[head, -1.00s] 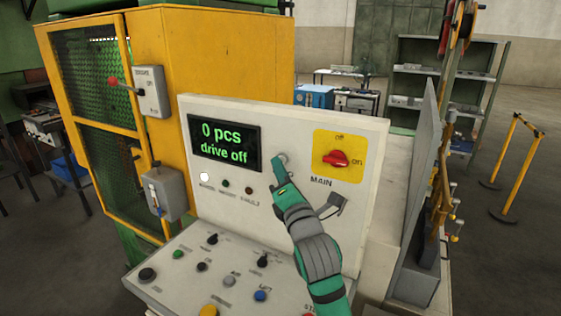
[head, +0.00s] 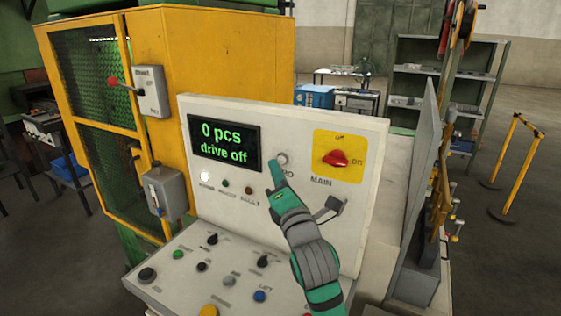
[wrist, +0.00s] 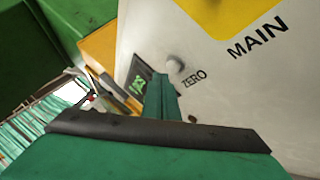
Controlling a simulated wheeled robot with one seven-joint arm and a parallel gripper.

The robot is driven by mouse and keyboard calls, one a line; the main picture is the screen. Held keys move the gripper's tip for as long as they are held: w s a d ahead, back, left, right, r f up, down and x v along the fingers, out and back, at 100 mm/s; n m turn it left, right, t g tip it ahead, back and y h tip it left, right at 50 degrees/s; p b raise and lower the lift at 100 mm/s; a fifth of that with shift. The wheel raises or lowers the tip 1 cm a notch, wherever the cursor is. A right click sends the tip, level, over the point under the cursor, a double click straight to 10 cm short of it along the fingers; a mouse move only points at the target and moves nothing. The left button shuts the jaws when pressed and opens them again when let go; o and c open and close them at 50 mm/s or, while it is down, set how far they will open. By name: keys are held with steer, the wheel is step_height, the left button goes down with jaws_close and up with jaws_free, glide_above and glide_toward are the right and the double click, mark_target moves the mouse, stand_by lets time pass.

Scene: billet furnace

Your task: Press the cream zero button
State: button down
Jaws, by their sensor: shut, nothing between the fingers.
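The cream zero button (head: 282,158) is a small round knob on the upright cream panel, right of the display. It also shows in the wrist view (wrist: 175,64), above the printed word ZERO. My green gripper (head: 273,164) is shut and empty, its tip just left of and slightly below the button. In the wrist view my gripper's fingers (wrist: 160,92) point up just below the button. The button's face is clear of the fingers; I cannot tell how far the tip is from the panel. The display (head: 224,143) reads "0 pcs" and "drive off".
A red rotary MAIN switch (head: 336,158) on a yellow plate (head: 340,143) is right of the button. Indicator lamps sit below the display. A sloped desk (head: 224,272) with several knobs and buttons lies below. A yellow caged cabinet (head: 210,60) stands behind.

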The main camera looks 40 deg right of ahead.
steer(key=shift+a, duration=0.1)
steer(key=shift+s+a, duration=0.3)
steer(key=shift+a, duration=0.45)
steer(key=shift+s+a, duration=0.35)
steer(key=shift+a, duration=0.4)
steer(key=shift+s+a, duration=0.3)
steer(key=shift+a, duration=0.45)
